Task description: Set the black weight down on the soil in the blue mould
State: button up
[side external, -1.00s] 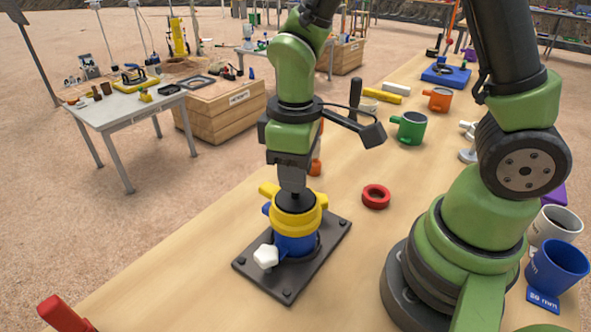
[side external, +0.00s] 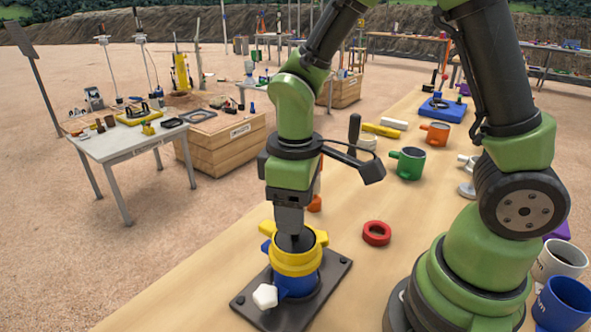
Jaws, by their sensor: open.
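The blue mould (side external: 305,283) stands upright on a dark base plate (side external: 325,292) with a yellow collar (side external: 296,262) on top. My gripper (side external: 294,240) points straight down, with its fingers reaching into the mouth of the collar. It is open. Dark shapes fill much of the collar's mouth around the fingertips, and I cannot separate the black weight from the fingers there. The soil is hidden inside the mould and collar.
A red ring (side external: 376,233) lies right of the base plate. A white knob (side external: 265,296) is at the mould's front left. A green mug (side external: 408,163) and an orange mug (side external: 436,134) stand further back. The bench left of the mould is clear.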

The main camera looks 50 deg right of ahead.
notch_tip(320, 180, up, 11)
jog(key=shift+f, duration=0.1)
jog(key=s+d+r+m+t+y, duration=0.2)
jog(key=s+r+m+t, duration=0.3)
jog(key=s+m+t, duration=0.2)
jog(key=s+m, duration=0.1)
jog(key=s, duration=0.1)
jog(key=shift+s+d+m, duration=0.15)
jog(key=shift+s+m, duration=0.15)
jog(key=shift+s, duration=0.05)
